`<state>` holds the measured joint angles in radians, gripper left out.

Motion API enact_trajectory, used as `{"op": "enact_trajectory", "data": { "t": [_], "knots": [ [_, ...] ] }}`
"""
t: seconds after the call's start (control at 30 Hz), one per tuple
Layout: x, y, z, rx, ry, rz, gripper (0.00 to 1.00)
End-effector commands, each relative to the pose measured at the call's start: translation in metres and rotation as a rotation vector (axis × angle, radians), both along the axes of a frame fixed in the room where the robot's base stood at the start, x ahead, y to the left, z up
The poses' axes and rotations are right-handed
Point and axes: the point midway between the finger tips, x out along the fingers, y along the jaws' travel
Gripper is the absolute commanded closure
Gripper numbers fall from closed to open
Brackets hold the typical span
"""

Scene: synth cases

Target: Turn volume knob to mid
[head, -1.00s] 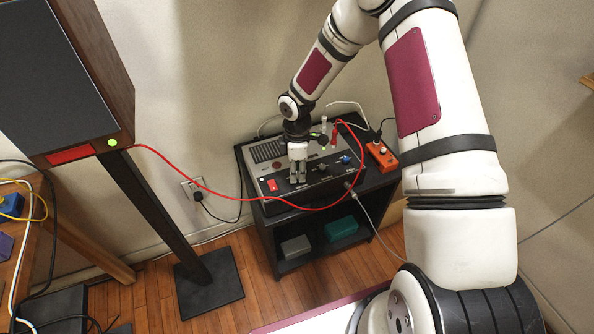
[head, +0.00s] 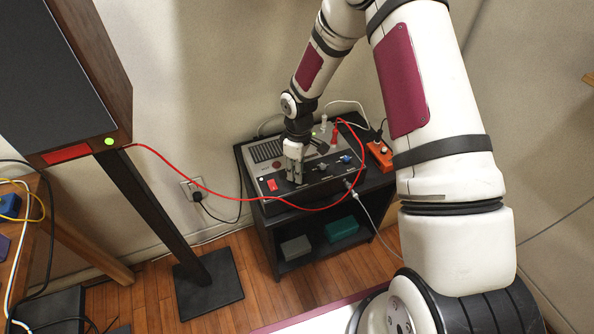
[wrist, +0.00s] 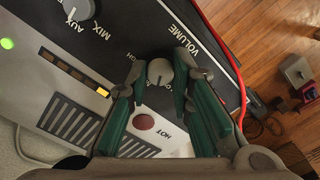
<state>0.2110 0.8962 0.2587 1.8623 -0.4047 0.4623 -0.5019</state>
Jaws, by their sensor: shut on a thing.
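The volume knob (wrist: 160,71) is a small grey round knob with a pale pointer line, beside the printed word VOLUME in the wrist view. My gripper (wrist: 160,75) has its green-padded fingers on both sides of it and is shut on it. In the head view my gripper (head: 294,178) reaches down onto the front panel of the grey and black amplifier (head: 262,153) and hides the knob there. A larger grey AUX MIX knob (wrist: 76,9) is at the upper left of the wrist view.
A red cable (head: 220,196) droops across the amplifier's front. A red switch (head: 272,185) is left of my gripper; a blue knob (head: 346,159) is to the right. An orange box (head: 380,154) sits at the black stand's right edge. A tall speaker (head: 65,80) stands left.

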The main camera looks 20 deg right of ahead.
Motion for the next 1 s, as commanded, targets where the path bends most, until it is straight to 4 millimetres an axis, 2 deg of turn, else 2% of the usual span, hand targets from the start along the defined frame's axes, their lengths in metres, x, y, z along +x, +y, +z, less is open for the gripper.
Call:
{"op": "enact_trajectory", "data": {
  "t": [0.5, 1.0],
  "knots": [
    [0.0008, -0.0009, 0.0000, 0.000, -0.002, -0.405, 1.00],
    [0.0004, -0.0015, 0.0000, 0.000, -0.001, -0.528, 1.00]
  ]
}}
